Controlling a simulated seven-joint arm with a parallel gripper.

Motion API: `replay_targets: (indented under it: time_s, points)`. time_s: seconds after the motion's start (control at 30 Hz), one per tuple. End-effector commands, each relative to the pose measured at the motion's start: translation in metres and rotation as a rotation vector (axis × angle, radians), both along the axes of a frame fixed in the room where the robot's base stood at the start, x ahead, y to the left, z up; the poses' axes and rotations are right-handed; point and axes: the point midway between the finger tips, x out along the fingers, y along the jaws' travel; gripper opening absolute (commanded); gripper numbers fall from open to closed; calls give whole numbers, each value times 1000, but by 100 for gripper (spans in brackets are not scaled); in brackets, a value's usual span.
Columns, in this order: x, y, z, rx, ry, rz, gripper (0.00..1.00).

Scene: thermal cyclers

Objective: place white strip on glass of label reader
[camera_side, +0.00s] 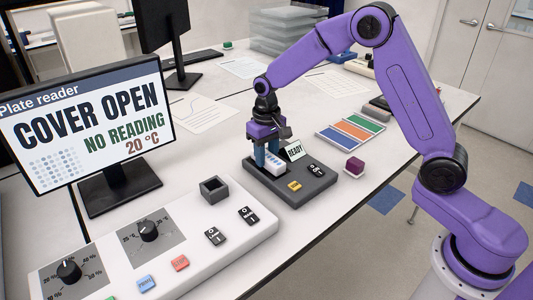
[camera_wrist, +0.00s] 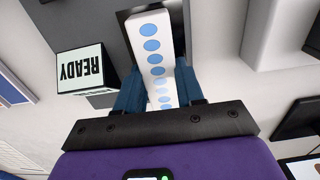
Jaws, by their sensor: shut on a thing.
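My gripper (camera_side: 268,162) has blue fingers and is shut on the white strip (camera_side: 278,167), near the back left part of the label reader (camera_side: 305,193). In the wrist view the white strip (camera_wrist: 152,38), with a row of blue dots, runs between the two fingers (camera_wrist: 158,85) and out past them. The label reader is a dark grey box with a small READY display (camera_side: 293,151), which also shows in the wrist view (camera_wrist: 82,70). Its dark top (camera_wrist: 112,30) lies beside and beneath the strip. The glass is mostly hidden by strip and fingers; I cannot tell whether the strip touches it.
A plate reader screen (camera_side: 90,125) reads COVER OPEN. A white control panel (camera_side: 150,250) with knobs, buttons and an open grey box (camera_side: 214,191) fills the front.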

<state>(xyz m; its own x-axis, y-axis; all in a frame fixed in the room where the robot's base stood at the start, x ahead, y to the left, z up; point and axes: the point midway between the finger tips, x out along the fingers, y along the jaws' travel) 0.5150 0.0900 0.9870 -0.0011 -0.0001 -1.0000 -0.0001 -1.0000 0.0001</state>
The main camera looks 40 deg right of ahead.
Motion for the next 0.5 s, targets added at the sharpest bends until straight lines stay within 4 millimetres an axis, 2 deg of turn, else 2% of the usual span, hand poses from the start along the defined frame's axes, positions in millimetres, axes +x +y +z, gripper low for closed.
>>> replay_targets:
  time_s: [0.33,0.37,0.4,0.43,0.5]
  points:
    - [0,0,-3,0,0,0,7]
    - [0,0,-3,0,-1,0,44]
    - [0,0,-3,0,-1,0,57]
    - [0,0,-3,0,-1,0,63]
    - [0,0,-3,0,-1,0,63]
